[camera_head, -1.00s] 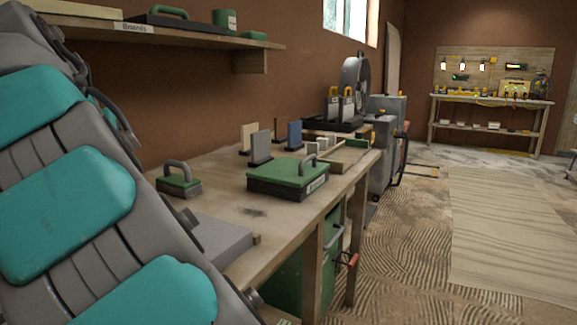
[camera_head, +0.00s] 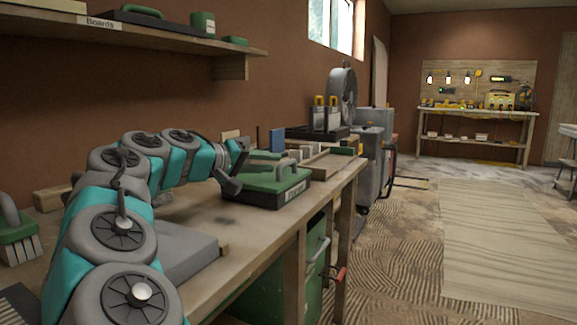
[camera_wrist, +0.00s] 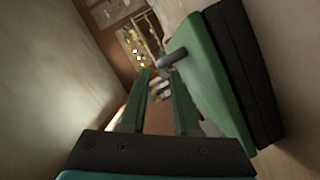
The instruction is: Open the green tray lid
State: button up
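The green tray lid (camera_head: 272,178) lies closed on a black base with a white label, on the workbench. Its grey arched handle (camera_head: 288,165) stands up on top. My gripper (camera_head: 270,160) reaches in from the left, just above the lid and close to the handle. In the wrist view, my gripper (camera_wrist: 158,76) has two green fingers apart, with nothing held between them. The grey handle (camera_wrist: 174,58) shows just beyond the right fingertip, and the lid (camera_wrist: 212,75) lies to the right. Whether a finger touches the handle I cannot tell.
The workbench (camera_head: 222,245) holds a grey slab (camera_head: 184,248) in front and a green brush (camera_head: 16,235) at far left. A blue upright block (camera_head: 277,140) and wooden pieces stand behind the tray. A shelf (camera_head: 150,40) hangs above. Open floor lies right.

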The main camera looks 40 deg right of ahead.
aim_at(286, 164)
jog(key=x, duration=0.6)
jog(key=shift+d+f, duration=0.1)
jog(key=shift+d, duration=0.05)
grip_shut()
jog(key=shift+w, duration=0.1)
dwell(1.2)
